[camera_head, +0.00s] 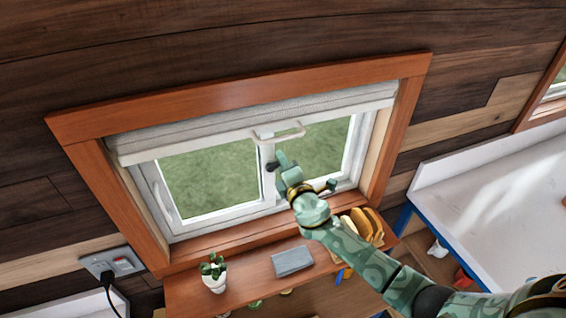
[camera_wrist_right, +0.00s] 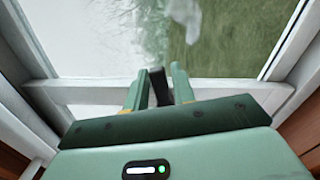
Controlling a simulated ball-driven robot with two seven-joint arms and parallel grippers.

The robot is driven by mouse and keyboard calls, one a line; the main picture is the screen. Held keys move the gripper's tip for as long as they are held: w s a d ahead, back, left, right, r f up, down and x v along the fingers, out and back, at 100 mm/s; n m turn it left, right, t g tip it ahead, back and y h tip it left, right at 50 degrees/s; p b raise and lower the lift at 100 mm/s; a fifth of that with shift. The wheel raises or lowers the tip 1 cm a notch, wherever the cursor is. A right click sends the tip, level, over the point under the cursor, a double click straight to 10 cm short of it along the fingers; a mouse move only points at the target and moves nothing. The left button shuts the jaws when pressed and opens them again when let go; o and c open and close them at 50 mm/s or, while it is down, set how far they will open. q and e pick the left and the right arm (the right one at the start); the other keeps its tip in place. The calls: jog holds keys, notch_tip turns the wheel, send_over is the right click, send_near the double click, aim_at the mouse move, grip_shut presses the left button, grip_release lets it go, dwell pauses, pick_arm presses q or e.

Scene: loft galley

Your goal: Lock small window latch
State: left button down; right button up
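The small window (camera_head: 215,178) has white sashes inside an orange-brown wooden frame. Its small dark latch (camera_head: 272,166) sits at the middle upright of the sashes. My right gripper (camera_head: 281,161) is at the latch, reaching up from the lower right. In the right wrist view, the dark latch lever (camera_wrist_right: 158,88) stands between the two green fingers of my right gripper (camera_wrist_right: 160,80). The fingers are apart with the lever nearly filling the gap; whether both press on it cannot be told. The latch's base is hidden behind the gripper. My left gripper is not in view.
A white blind with a pull handle (camera_head: 279,133) hangs above the gripper. A wooden shelf (camera_head: 240,279) below holds a potted plant (camera_head: 214,273), a grey box (camera_head: 292,261) and yellow items (camera_head: 367,226). A white counter (camera_head: 490,195) stands at the right.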

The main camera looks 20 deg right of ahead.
grip_shut()
jog(key=shift+f+m+b, duration=0.5)
jog(key=shift+m+b, duration=0.3)
jog(key=shift+b, duration=0.3)
jog(key=shift+m+b, duration=0.4)
jog(key=shift+m, duration=0.3)
grip_release()
jog(key=shift+d, duration=0.1)
